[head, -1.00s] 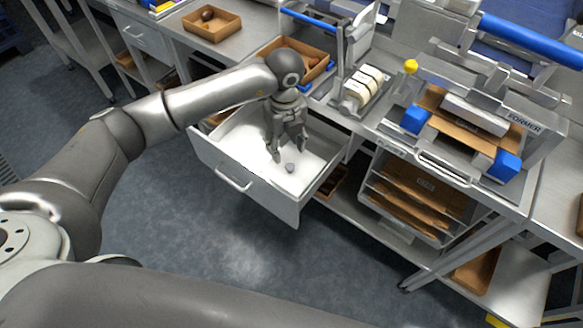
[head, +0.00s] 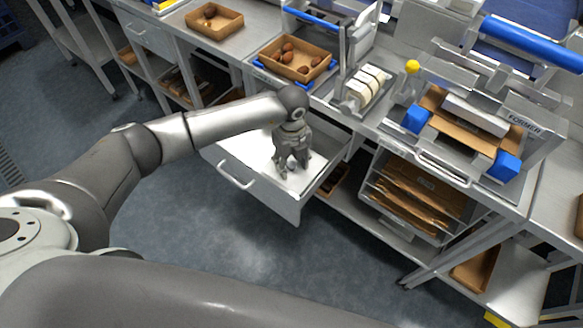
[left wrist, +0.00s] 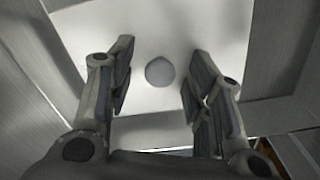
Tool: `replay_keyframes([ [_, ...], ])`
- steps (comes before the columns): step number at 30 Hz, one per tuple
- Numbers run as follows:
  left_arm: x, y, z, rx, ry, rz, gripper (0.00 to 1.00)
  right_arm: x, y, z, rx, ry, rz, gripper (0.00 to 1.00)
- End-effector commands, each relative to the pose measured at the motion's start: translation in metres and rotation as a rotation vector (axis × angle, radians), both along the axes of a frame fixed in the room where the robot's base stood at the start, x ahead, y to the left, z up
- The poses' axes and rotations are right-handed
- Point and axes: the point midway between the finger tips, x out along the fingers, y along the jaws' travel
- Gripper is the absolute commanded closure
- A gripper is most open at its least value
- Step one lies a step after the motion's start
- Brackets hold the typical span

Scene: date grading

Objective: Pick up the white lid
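The white lid (head: 301,182) lies flat inside the open drawer (head: 258,194). In the left wrist view the lid (left wrist: 150,20) fills most of the picture and has a round grey knob (left wrist: 160,71). My left gripper (head: 293,170) points down over the lid. Its fingers (left wrist: 160,62) are open, one on each side of the knob and apart from it. In the head view the fingers hide the knob. My right gripper is in neither view.
The drawer walls surround the lid closely. A cardboard tray with brown dates (head: 312,77) stands on the bench behind. A box former (head: 465,120) with blue blocks is at the right. A rack of flat cardboard (head: 415,200) stands below the bench.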

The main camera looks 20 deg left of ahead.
Motion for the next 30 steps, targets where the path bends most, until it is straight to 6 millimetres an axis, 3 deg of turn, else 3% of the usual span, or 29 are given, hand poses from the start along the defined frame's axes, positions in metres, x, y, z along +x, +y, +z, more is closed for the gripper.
replay_keyframes([
  [1,0.0,0.0,0.0,0.0,0.0,0.0,0.63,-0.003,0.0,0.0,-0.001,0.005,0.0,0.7],
  [9,0.0,0.0,0.001,0.0,0.0,0.001,0.95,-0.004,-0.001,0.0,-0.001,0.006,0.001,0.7],
  [22,0.001,0.0,0.009,0.0,-0.001,0.001,0.96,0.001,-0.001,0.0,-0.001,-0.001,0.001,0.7],
  [26,0.001,0.0,0.024,0.0,-0.003,0.001,0.96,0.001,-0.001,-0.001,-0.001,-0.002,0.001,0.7],
  [30,0.002,0.0,0.051,-0.002,-0.005,-0.001,0.96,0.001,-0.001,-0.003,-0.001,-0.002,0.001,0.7],
])
